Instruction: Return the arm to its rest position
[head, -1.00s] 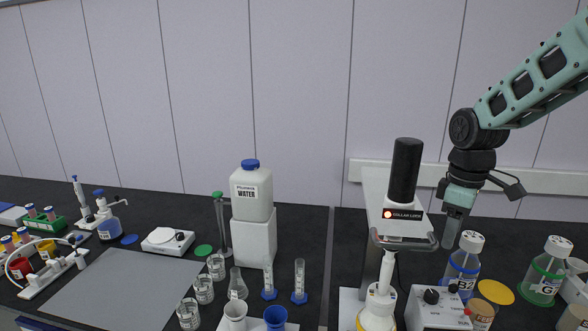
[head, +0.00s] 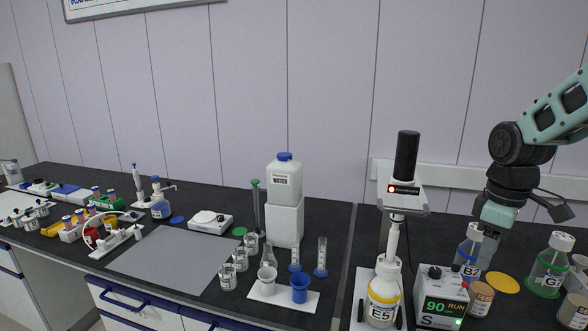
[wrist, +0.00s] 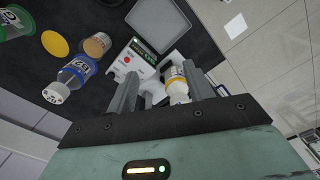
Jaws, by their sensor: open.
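My arm is at the right of the head view, with my gripper (head: 487,243) hanging downward over the right bench. In the wrist view my gripper (wrist: 166,90) shows two grey fingers spread apart with nothing held between them. In the head view the fingers are at the bottle labelled B2 (head: 468,252) and partly overlap it; whether they touch it I cannot tell. The yellow-banded bottle labelled E5 (head: 382,300) stands under the stirrer with the black motor (head: 406,160), left of my gripper.
A white wall rail (head: 440,176) runs behind. The grey mat (head: 165,262) at left is bare.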

